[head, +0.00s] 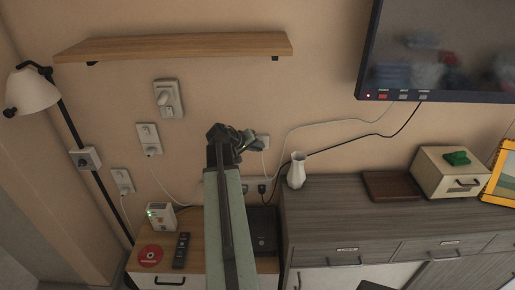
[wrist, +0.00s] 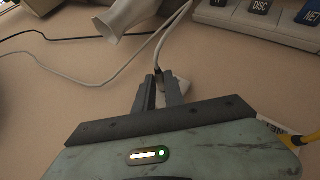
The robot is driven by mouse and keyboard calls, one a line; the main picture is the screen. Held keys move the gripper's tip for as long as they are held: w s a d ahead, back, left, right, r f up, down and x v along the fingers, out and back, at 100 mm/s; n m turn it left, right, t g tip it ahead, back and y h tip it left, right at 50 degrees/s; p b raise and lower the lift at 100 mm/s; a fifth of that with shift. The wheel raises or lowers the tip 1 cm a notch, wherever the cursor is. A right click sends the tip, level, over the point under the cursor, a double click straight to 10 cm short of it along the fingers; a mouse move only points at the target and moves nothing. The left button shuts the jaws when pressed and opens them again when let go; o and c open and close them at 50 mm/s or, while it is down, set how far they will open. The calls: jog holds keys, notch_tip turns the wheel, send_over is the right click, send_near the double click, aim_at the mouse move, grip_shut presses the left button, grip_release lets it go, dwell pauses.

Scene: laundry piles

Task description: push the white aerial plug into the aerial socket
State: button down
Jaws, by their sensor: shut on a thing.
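My gripper (head: 249,140) is in front of the wall, left of the vase. In the wrist view its two dark fingers (wrist: 160,80) are closed on a small pale piece, the white aerial plug (wrist: 160,98), mostly hidden between them. A white cable (wrist: 168,36) runs from the fingertips up and away; in the head view a white cable (head: 320,123) comes down from the TV to the gripper. A white wall plate (head: 263,141), probably the aerial socket, shows just right of the gripper; a white edge (wrist: 182,84) shows behind the fingers. Whether plug and socket touch is hidden.
A white vase (head: 297,171) stands on the grey cabinet (head: 340,205) to the right. The TV (head: 440,50) hangs above it. A black cable (head: 350,139) runs along the wall. A wooden shelf (head: 175,46) is above left; several sockets are on the left wall.

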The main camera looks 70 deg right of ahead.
jog(key=shift+d, duration=0.2)
jog(key=c, duration=1.3)
grip_release()
jog(key=shift+c, duration=0.2)
jog(key=s+a, duration=0.3)
jog(key=a, duration=0.5)
jog(key=shift+a, duration=0.2)
jog(key=shift+s, duration=0.1)
